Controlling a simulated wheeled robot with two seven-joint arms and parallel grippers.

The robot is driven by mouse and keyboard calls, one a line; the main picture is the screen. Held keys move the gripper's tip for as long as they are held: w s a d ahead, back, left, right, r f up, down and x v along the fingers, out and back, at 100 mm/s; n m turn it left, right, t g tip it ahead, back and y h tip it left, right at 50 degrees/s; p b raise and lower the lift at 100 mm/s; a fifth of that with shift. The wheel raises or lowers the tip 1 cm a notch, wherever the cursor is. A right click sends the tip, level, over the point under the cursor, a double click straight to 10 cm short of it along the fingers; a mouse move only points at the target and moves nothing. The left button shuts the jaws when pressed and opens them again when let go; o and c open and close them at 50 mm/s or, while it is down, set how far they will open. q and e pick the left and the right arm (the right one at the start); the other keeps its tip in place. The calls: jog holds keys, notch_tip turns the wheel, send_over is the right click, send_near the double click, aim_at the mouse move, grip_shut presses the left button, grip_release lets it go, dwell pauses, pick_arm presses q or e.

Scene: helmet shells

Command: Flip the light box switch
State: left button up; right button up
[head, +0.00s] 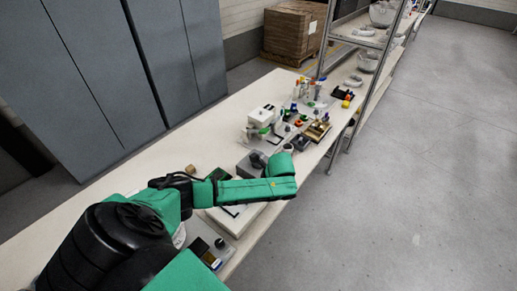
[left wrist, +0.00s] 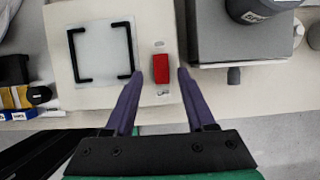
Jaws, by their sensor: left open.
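The light box (left wrist: 110,95) is a flat pale box with a white panel framed by black corner brackets. Its red switch (left wrist: 161,68) sits on the box top to the right of the panel. In the head view the light box (head: 243,219) lies on the bench, partly covered by my left arm. My left gripper (left wrist: 160,73) is open, with its two purple fingers on either side of the red switch in the left wrist view. Nothing is held. I cannot tell how high the fingertips are above the switch. In the head view the left gripper is hidden by the arm. My right gripper is not in view.
A grey box (left wrist: 235,40) stands right of the light box, close to the right finger. Small items, including a yellow-and-blue box (left wrist: 15,98), lie to the left. Farther along the bench are a white box (head: 262,115) and coloured bottles. Grey cabinets (head: 95,70) line the back.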

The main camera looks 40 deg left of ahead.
pick_arm(q)
jog(key=c, duration=0.4)
jog(key=shift+w+a+f, duration=0.1)
grip_shut()
jog(key=h+p, duration=0.1)
jog(key=p, duration=0.1)
jog(key=r+h+p, duration=0.1)
jog(key=p, duration=0.1)
jog(key=shift+a+h, duration=0.3)
jog(key=shift+a, duration=0.1)
jog(key=shift+a+f+h, duration=0.15)
jog(key=shift+f+h, duration=0.2)
jog(key=shift+h, duration=0.15)
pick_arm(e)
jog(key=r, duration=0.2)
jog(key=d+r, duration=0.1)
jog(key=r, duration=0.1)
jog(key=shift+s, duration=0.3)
pick_arm(q)
jog(key=shift+o, duration=2)
grip_release()
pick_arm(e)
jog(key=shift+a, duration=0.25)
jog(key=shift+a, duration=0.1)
